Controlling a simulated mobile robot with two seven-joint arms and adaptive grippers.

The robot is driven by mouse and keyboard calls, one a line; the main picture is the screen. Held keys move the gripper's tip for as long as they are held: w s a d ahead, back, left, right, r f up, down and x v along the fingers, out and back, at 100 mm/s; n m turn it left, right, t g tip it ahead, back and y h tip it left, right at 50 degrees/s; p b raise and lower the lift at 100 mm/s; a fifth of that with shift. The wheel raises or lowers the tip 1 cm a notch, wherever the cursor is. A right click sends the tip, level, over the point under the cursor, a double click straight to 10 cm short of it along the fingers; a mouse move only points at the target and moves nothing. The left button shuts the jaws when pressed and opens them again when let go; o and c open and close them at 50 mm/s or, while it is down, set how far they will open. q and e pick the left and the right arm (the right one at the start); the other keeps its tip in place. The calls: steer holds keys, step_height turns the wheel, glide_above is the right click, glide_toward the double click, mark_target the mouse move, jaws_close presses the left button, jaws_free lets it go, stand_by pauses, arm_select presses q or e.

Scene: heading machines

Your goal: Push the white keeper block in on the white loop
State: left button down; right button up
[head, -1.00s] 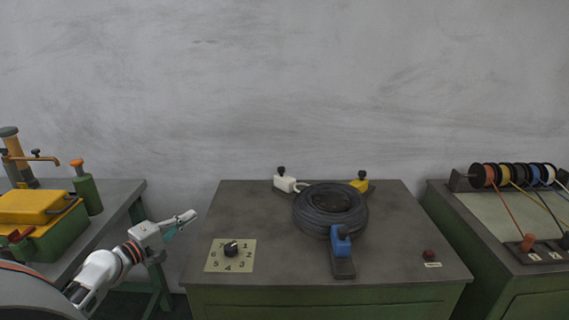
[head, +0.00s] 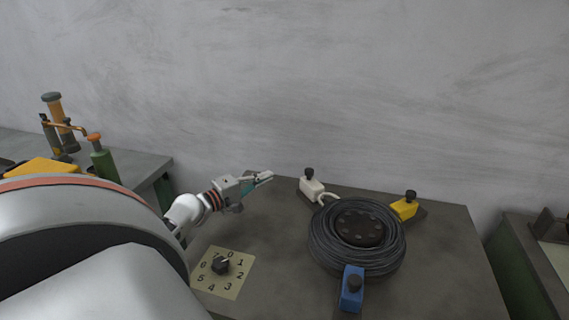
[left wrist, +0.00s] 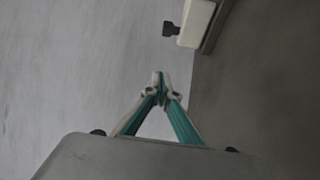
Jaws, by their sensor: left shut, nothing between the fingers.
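The white keeper block (head: 312,188) with a black knob sits at the back of the middle bench. It also shows at the top of the left wrist view (left wrist: 197,22). The white loop (head: 327,197) lies just right of the block, at the edge of the black coil (head: 340,262); whether block and loop touch I cannot tell. My left gripper (head: 268,177) is shut and empty, in the air left of the white block and apart from it. Its closed fingertips show in the left wrist view (left wrist: 159,76). My right gripper is not in view.
A yellow block (head: 404,207) stands right of the coil and a blue block (head: 351,290) in front of it. A numbered dial plate (head: 222,272) lies at the bench's left front. Another bench with a green bottle (head: 105,166) stands at the left.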

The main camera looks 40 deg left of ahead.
mark_target(312, 184)
arm_select(q)
steer(key=w+d+p, duration=0.3)
steer(key=w+d, duration=0.1)
steer(key=w, duration=0.5)
steer(key=shift+w+d+f+p, duration=0.15)
steer(key=shift+w+d+p, duration=0.1)
steer(key=shift+w+p, duration=0.1)
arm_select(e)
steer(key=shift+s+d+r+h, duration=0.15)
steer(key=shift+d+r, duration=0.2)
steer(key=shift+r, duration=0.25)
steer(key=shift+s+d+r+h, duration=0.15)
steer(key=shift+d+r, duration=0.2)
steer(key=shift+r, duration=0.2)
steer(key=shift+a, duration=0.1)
arm_select(q)
steer(key=shift+d+f+b, duration=0.1)
steer(key=shift+b, duration=0.3)
